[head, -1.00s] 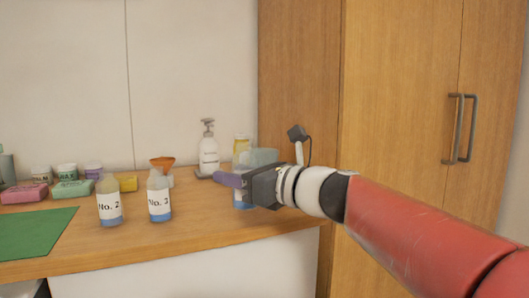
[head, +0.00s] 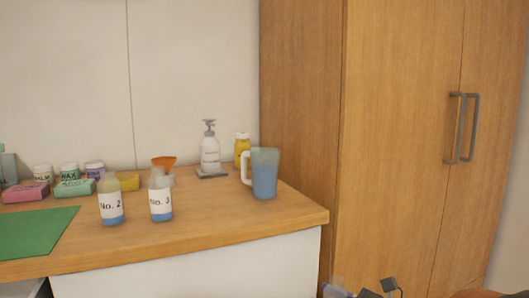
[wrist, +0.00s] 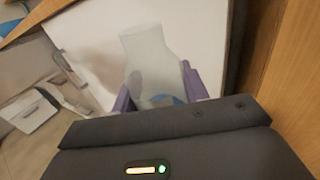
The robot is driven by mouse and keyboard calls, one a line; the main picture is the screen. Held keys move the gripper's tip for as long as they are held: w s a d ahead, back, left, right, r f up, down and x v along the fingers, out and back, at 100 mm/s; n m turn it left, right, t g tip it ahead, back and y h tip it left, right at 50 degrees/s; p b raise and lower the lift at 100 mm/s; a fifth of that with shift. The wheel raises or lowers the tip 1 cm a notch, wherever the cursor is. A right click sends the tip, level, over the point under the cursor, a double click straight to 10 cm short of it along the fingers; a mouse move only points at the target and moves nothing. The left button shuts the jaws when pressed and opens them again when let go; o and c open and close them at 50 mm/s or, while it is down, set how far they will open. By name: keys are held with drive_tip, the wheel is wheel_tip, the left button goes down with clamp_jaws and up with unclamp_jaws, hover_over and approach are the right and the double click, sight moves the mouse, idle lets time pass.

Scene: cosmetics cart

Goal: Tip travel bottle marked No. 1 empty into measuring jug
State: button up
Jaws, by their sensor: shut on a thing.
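My gripper (wrist: 160,88) is shut on a translucent travel bottle (wrist: 146,50). Its purple fingers sit on either side, and a little blue shows low in the bottle. No number is readable on it from here. In the head view my gripper (head: 338,291) is at the bottom edge, mostly out of frame, below and right of the cart top.
Bottles marked No. 2 (head: 112,206) and No. 3 (head: 161,204) stand left of the jug on the wooden top (head: 225,218). A pump bottle (head: 209,155) and yellow bottle (head: 242,150) are behind. A tall wooden cabinet (head: 400,130) stands at the right.

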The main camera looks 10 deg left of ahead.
drive_tip(key=d+f, duration=0.6)
drive_tip(key=f, duration=0.3)
drive_tip(key=w+d+f+t, duration=0.1)
drive_tip(key=d+f, duration=0.4)
drive_tip(key=f, duration=0.4)
drive_tip(key=w+d+f+m, duration=0.1)
drive_tip(key=d+f, duration=0.5)
drive_tip(key=f, duration=0.3)
drive_tip(key=shift+d+f+h, duration=0.25)
drive_tip(key=shift+d+h, duration=0.1)
drive_tip(key=shift+h, duration=0.05)
drive_tip(key=shift+r, duration=0.1)
drive_tip(key=shift+w, duration=0.1)
